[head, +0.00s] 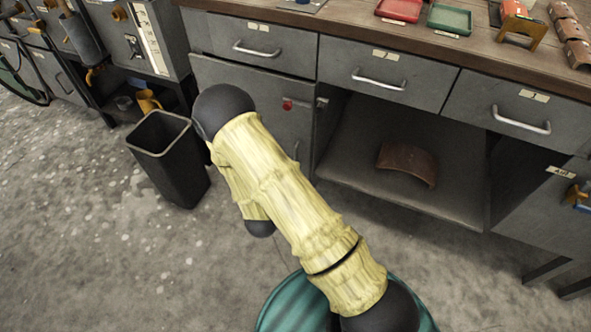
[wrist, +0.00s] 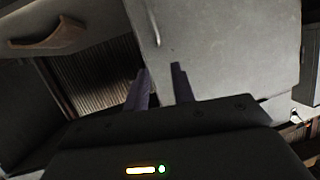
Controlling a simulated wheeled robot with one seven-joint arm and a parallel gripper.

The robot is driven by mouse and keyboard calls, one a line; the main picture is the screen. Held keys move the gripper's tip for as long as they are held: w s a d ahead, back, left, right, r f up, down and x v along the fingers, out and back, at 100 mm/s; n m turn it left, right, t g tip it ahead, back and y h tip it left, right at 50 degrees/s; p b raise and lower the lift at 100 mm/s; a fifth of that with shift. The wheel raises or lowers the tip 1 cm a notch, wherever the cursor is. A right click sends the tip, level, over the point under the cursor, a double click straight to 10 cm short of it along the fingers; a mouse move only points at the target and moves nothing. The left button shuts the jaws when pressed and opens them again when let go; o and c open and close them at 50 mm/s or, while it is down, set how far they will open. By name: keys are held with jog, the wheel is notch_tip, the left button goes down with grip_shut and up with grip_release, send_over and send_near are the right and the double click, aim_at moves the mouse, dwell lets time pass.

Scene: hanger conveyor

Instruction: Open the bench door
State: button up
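The bench door (head: 261,103) is a grey panel under the left drawer, and it looks shut. A thin upright handle (head: 297,149) shows near its right edge, partly behind my arm. In the wrist view the door (wrist: 225,50) is a pale grey panel, with its slim handle (wrist: 153,23) near the left edge. My gripper (wrist: 161,72) has two dark fingers spread apart with nothing between them. The fingertips point at the handle side of the door, apart from the handle in the picture. The gap in depth is unclear. In the head view my arm hides the gripper.
A black bin (head: 170,155) stands left of my arm. A red knob (head: 287,104) and a small latch (head: 321,102) sit by the door's top right. Right of the door is an open bay with a brown curved piece (head: 407,163). Floor (head: 110,260) at left is clear.

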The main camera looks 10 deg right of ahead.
jog(key=s+f+n+t+h+b, duration=0.1)
jog(key=s+f+t+b, duration=0.2)
jog(key=f+b, duration=0.3)
notch_tip(320, 180, down, 3)
jog(key=shift+a+r, duration=0.1)
jog(key=shift+a, duration=0.35)
jog(key=shift+w, duration=0.1)
jog(key=b+x, duration=0.2)
jog(key=x, duration=0.3)
jog(key=b+x, duration=0.2)
jog(key=x, duration=0.4)
jog(key=b+x, duration=0.1)
jog(key=x, duration=0.5)
jog(key=shift+w+d+r+b, duration=0.1)
jog(key=shift+r+b, duration=0.2)
jog(key=shift+b, duration=0.1)
grip_shut()
